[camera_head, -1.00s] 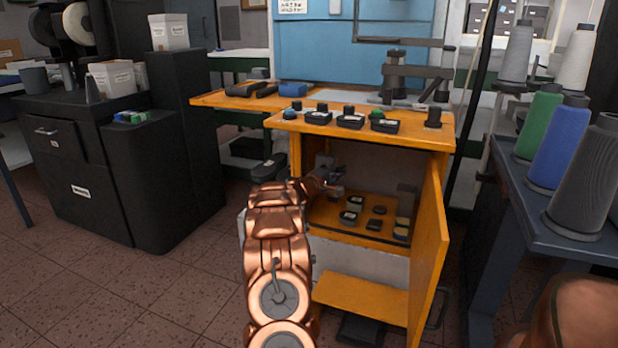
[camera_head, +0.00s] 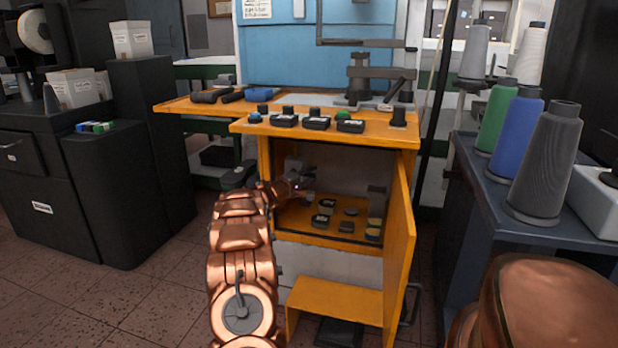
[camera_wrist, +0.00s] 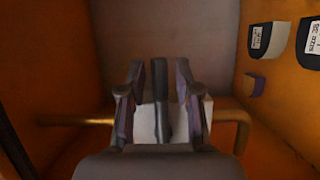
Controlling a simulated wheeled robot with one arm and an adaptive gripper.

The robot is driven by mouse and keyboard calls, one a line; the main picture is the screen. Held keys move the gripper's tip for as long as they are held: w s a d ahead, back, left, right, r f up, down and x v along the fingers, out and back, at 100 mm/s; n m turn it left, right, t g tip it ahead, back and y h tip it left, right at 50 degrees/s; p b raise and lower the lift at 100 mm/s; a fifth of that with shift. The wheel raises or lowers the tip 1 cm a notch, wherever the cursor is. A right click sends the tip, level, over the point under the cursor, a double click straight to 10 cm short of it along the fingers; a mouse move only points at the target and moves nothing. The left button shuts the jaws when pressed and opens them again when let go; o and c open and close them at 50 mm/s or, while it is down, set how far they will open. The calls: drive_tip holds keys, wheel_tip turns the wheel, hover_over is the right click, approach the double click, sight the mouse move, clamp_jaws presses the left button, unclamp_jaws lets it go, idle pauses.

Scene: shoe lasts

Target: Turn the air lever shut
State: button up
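The air lever is a dark upright bar (camera_wrist: 160,98) in the wrist view. It stands in front of a pale grey block (camera_wrist: 147,121) on a yellow-brown pipe (camera_wrist: 85,119) crossing the cabinet. My gripper (camera_wrist: 158,88) is open, with one finger on each side of the lever. A gap shows on both sides, so the fingers do not seem to press on it. In the head view my gripper (camera_head: 302,181) reaches into the open orange cabinet (camera_head: 265,155) near its left side. The lever cannot be made out there.
The cabinet door (camera_head: 400,255) hangs open on the right. Small dark parts lie on the cabinet shelf (camera_head: 290,232), right of my gripper. An orange step (camera_head: 335,297) stands below. A thread-cone table (camera_head: 470,190) is at right, a black cabinet (camera_head: 90,200) at left.

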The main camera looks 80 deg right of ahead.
drive_tip(key=shift+o, duration=0.3)
drive_tip(key=shift+w, duration=0.2)
drive_tip(key=shift+a, duration=0.15)
drive_tip(key=v, duration=1.1)
drive_tip(key=shift+w+a, duration=0.2)
drive_tip(key=shift+a, duration=0.1)
